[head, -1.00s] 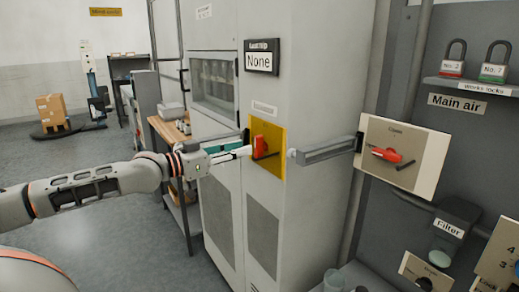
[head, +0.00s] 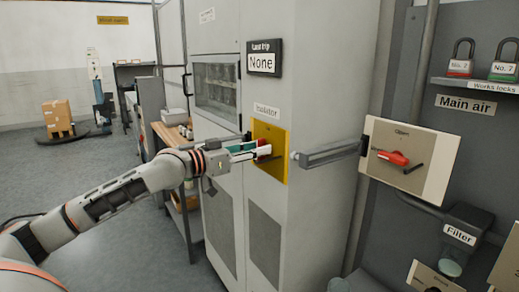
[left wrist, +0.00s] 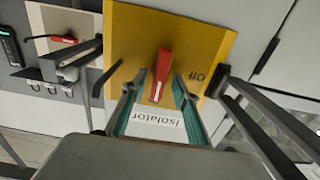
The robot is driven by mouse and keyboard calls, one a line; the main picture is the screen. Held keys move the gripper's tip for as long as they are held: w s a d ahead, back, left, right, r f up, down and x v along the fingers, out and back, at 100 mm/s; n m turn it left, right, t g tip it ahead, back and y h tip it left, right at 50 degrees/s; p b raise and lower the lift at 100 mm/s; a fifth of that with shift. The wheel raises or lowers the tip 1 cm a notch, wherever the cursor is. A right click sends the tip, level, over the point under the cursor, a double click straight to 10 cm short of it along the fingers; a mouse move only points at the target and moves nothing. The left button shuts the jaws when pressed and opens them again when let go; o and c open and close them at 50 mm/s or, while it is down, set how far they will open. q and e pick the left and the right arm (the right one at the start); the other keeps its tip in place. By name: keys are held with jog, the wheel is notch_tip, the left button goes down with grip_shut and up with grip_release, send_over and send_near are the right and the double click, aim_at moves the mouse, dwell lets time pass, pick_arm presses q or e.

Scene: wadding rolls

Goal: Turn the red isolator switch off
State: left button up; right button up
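The red isolator switch (head: 264,148) is a red handle on a yellow plate (head: 273,172) on the grey cabinet's front, under a label reading Isolator. In the left wrist view the red handle (left wrist: 161,74) stands out from the yellow plate (left wrist: 200,45), with the word Off upside down to its right. My left gripper (head: 256,150) is at the plate and partly hides the handle. In the left wrist view its teal-padded fingers (left wrist: 160,88) are apart, one on each side of the handle, with gaps visible. My right gripper is not in view.
A grey bar (head: 328,154) juts from the cabinet right of the plate. A Main air panel (head: 430,165) with another red handle (head: 393,158) is further right. A Last trip sign (head: 263,58) reads None above. A shelf with padlocks (head: 475,83) is at upper right.

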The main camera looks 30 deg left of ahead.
pick_arm(q)
jog(key=shift+w+d, duration=0.2)
jog(key=shift+w, duration=0.1)
grip_shut()
